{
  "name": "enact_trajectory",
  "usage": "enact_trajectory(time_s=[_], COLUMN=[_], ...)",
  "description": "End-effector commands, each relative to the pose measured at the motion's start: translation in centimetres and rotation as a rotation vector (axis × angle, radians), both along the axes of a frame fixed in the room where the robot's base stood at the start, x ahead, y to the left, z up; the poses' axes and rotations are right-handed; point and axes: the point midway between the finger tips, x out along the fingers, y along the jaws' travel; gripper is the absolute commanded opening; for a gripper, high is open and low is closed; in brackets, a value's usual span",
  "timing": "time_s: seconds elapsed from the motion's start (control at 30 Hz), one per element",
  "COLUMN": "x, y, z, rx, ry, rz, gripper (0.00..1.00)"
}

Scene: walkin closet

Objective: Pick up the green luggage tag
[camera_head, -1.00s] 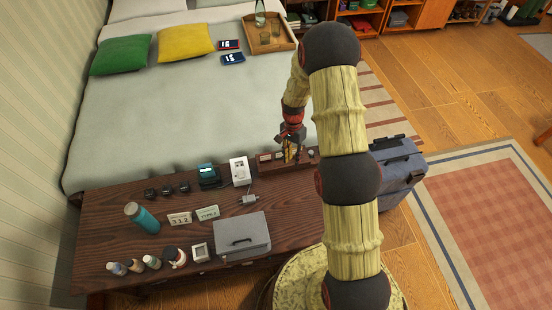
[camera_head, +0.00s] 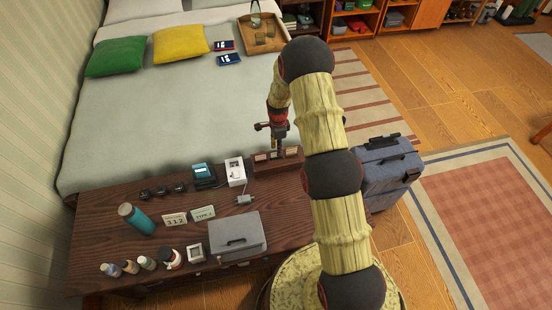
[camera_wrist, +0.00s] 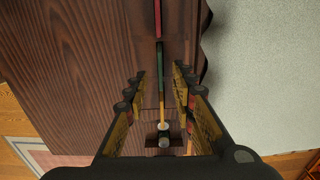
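In the wrist view a thin green strip (camera_wrist: 160,62), which looks like the green luggage tag seen edge-on, stands in line between a red strip (camera_wrist: 158,18) and a yellow one (camera_wrist: 161,92). They appear to stand in a dark wooden rack, which shows in the head view (camera_head: 264,167) on the bench's back edge. My gripper (camera_wrist: 160,74) is open, pointing down over the row, with one finger on each side of the line and no visible grip. In the head view my gripper (camera_head: 278,146) is above the rack; the green tag cannot be made out there.
The dark wooden bench (camera_head: 120,238) also holds a teal bottle (camera_head: 137,218), a grey box (camera_head: 236,234), number cards (camera_head: 188,216) and small electronics. The bed (camera_head: 160,110) lies behind it. A blue-grey suitcase (camera_head: 390,170) stands to the right.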

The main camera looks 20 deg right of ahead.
Motion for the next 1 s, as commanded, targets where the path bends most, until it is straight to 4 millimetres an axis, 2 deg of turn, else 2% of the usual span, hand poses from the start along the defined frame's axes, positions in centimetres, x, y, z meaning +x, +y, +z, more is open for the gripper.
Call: enact_trajectory(time_s=[0.1,0.3,0.6,1.0], x=[0.1,0.2,0.2,0.2], y=[0.6,0.7,0.6,0.6], z=[-2.1,-4.3,-4.5,-4.5], rx=[0.0,-0.001,-0.001,-0.001], ry=[0.002,0.001,0.0,0.001], rz=[0.003,0.001,0.001,0.001], gripper=[0.26,0.26,0.26,0.03])
